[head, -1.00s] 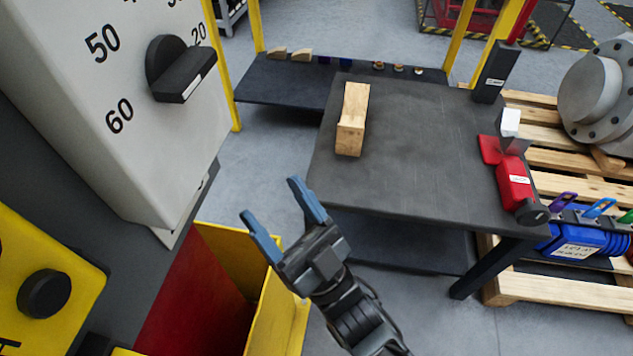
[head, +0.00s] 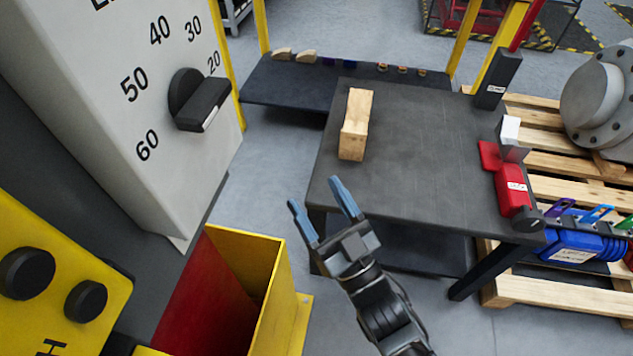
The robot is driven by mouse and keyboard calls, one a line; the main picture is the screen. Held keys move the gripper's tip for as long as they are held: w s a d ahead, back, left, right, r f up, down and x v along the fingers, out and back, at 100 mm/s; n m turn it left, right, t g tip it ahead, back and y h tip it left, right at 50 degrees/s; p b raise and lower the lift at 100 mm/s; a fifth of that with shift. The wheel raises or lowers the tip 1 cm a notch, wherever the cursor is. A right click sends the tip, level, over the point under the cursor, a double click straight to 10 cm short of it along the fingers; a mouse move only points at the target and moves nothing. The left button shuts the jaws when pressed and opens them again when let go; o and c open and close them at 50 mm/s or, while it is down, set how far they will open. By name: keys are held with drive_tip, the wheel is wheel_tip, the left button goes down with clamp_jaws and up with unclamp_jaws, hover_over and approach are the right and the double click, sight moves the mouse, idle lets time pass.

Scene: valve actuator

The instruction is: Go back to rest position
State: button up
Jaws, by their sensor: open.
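My gripper (head: 324,207) is in the lower middle of the head view, with its two blue fingers spread apart. It is open and empty. It is in front of the near left corner of the dark table (head: 430,180), apart from anything. To its left is a white dial panel (head: 120,110) with a black knob (head: 200,100) and numbers around it. The gripper does not touch the knob.
A wooden block (head: 355,125) stands on the table's left part. A red tool (head: 513,190) lies at its right edge. A yellow open bin (head: 270,290) is left of my gripper. A yellow panel (head: 60,290) with black knobs is lower left. Pallets (head: 560,290) stand right.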

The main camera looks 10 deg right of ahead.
drive_tip(key=s+d+r+m+g+h+p, duration=0.1)
drive_tip(key=s+d, duration=0.4)
drive_tip(key=s, duration=0.5)
drive_tip(key=s+d+r+m+g+h+p, duration=0.2)
drive_tip(key=s+d+r+h, duration=0.3)
drive_tip(key=s, duration=0.6)
drive_tip(key=s+d+r+m+g+h+p, duration=0.1)
drive_tip(key=s+d+r+g+h+p, duration=0.1)
drive_tip(key=s, duration=0.9)
wheel_tip(320, 180, up, 2)
drive_tip(key=d+g+h, duration=0.1)
drive_tip(key=d, duration=0.2)
drive_tip(key=shift+r+m+g, duration=0.25)
drive_tip(key=shift+m+g, duration=0.05)
drive_tip(key=shift+g, duration=0.1)
